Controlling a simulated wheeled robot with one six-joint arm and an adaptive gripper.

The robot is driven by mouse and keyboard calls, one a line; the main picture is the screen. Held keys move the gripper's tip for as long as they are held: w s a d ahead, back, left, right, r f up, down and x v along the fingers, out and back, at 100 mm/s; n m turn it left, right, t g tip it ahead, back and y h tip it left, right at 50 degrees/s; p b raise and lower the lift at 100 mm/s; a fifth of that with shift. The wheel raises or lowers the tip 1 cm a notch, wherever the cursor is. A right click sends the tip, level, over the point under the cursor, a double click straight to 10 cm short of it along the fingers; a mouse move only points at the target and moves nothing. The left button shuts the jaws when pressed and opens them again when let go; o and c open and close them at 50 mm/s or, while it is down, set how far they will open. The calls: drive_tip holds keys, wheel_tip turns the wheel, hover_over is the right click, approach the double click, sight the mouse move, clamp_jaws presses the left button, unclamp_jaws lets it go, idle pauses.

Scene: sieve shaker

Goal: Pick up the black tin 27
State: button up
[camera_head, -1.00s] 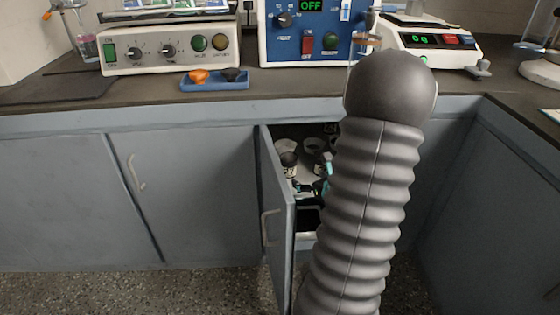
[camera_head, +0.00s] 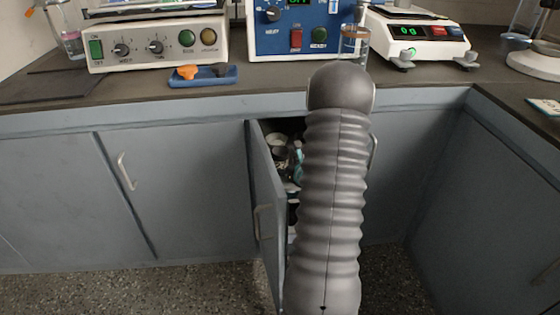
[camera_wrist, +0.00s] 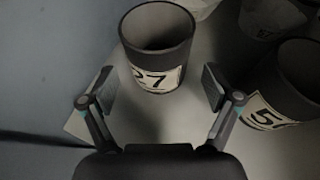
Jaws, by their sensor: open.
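The black tin 27 (camera_wrist: 158,45) stands upright on a light shelf in the wrist view, open at the top, with a white label reading 27. My gripper (camera_wrist: 158,88) is open, with one finger on each side just in front of the tin. The fingers look close to the tin's lower part but not closed on it. In the head view my arm hides most of the cupboard's inside, and I cannot make out tin 27 there.
Another dark tin (camera_wrist: 290,88), its label partly visible, stands close on the right. A pale container (camera_wrist: 200,6) is behind. The cupboard door (camera_head: 266,220) stands open left of my arm. The counter (camera_head: 270,88) runs above.

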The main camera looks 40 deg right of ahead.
drive_tip(key=shift+x, duration=0.9)
drive_tip(key=c, duration=1.3)
drive_tip(key=shift+r, duration=0.1)
